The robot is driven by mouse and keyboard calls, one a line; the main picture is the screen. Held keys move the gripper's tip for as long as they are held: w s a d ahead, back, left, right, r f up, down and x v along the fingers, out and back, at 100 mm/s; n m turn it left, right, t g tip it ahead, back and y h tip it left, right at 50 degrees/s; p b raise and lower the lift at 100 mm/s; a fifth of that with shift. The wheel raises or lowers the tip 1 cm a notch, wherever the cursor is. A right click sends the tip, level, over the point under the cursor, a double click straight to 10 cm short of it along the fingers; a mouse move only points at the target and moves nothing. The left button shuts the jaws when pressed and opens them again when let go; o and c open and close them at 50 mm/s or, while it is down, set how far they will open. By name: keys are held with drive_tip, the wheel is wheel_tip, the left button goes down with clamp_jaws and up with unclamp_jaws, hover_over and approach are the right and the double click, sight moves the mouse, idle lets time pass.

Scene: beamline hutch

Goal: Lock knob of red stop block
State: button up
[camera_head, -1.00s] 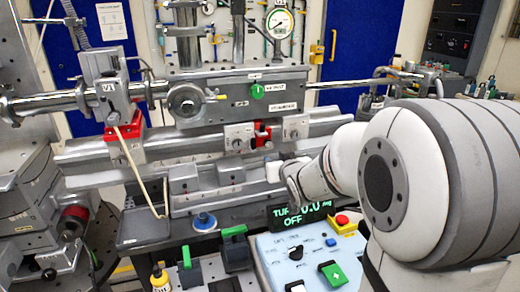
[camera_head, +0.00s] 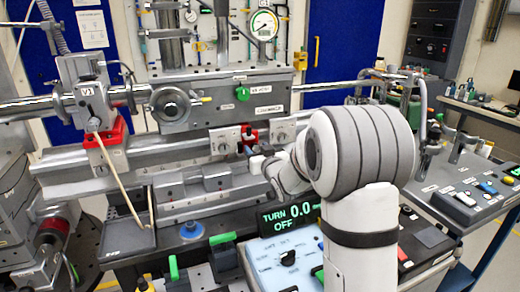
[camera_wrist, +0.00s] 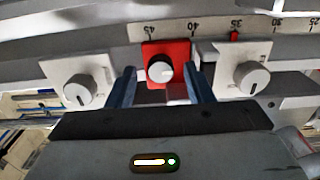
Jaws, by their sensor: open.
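The red stop block (camera_wrist: 178,50) sits on the rail in the middle of the wrist view, with a round, pale lock knob (camera_wrist: 160,71) on its front. My gripper (camera_wrist: 161,74) is open, with one dark finger on each side of the knob. Whether the fingers touch the knob or block cannot be told. In the head view the red stop block (camera_head: 249,135) is small, between two light blocks, and my gripper (camera_head: 257,158) is just below it.
White blocks with knobs flank it at left (camera_wrist: 78,85) and right (camera_wrist: 245,80). A scale (camera_wrist: 225,28) with a red mark runs behind. In the head view a control panel (camera_head: 285,258) with a "TURN 0.0 OFF" display (camera_head: 290,215) stands below. Another red block (camera_head: 108,142) is at left.

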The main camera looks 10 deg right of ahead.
drive_tip(key=shift+w, duration=0.1)
drive_tip(key=shift+c, duration=0.5)
drive_tip(key=c, duration=0.9)
drive_tip(key=shift+d, duration=0.2)
drive_tip(key=shift+a+m, duration=0.25)
drive_tip(key=shift+m, duration=0.05)
drive_tip(key=m+b, duration=0.1)
drive_tip(key=m, duration=0.2)
drive_tip(key=shift+m, duration=0.3)
drive_tip(key=m, duration=0.4)
drive_tip(key=shift+d+m, duration=0.1)
drive_tip(key=shift+m, duration=0.2)
drive_tip(key=m, duration=0.4)
drive_tip(key=m+p, duration=0.1)
drive_tip(key=m, duration=0.4)
drive_tip(key=shift+f, duration=0.1)
